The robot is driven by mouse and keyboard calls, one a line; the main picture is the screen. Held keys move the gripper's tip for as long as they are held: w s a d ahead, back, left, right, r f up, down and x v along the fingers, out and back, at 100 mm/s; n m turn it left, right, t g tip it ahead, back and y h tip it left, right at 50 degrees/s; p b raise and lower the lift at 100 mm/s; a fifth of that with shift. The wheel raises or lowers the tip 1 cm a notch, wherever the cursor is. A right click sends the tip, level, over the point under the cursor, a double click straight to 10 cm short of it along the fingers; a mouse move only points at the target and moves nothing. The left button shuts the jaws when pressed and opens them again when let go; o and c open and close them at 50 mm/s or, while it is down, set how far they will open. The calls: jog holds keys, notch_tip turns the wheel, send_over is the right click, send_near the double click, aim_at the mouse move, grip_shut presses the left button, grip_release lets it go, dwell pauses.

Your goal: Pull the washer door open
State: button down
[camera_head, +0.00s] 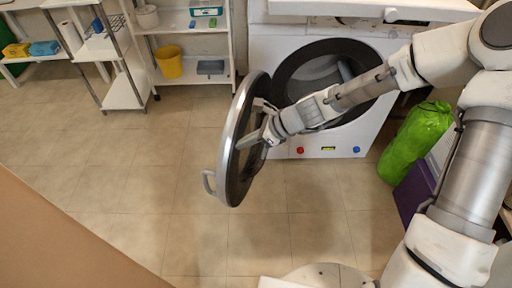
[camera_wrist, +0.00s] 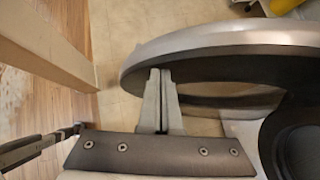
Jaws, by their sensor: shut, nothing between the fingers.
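The white washer (camera_head: 335,145) stands at the back, right of the middle. Its round door (camera_head: 243,145), with a dark pane and grey rim, is swung wide open to the left, and the dark drum opening (camera_head: 320,72) shows. The door handle (camera_head: 208,182) is on the door's outer edge, away from the washer. My gripper (camera_head: 255,142) is on the inner side of the door, near its pane. In the wrist view, my gripper (camera_wrist: 159,75) has its fingers together and empty, close to the door's rim (camera_wrist: 220,38). Whether they touch it is unclear.
A green bag (camera_head: 415,140) and a purple box (camera_head: 412,190) stand right of the washer. A white shelf (camera_head: 190,80) with a yellow bucket (camera_head: 168,62) is at the back left. A brown panel (camera_head: 60,245) fills the lower left. Floor left of the door is clear.

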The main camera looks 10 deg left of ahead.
jog(key=w+a+m+t+h, duration=0.1)
jog(key=w+a+m+t, duration=0.1)
jog(key=a, duration=1)
jog(key=w+a+m+t+h, duration=0.1)
jog(key=w+a+m+t, duration=0.2)
jog(key=a, duration=1)
jog(key=shift+w+m+t, duration=0.3)
jog(key=shift+w+m, duration=0.95)
jog(key=shift+m, duration=0.05)
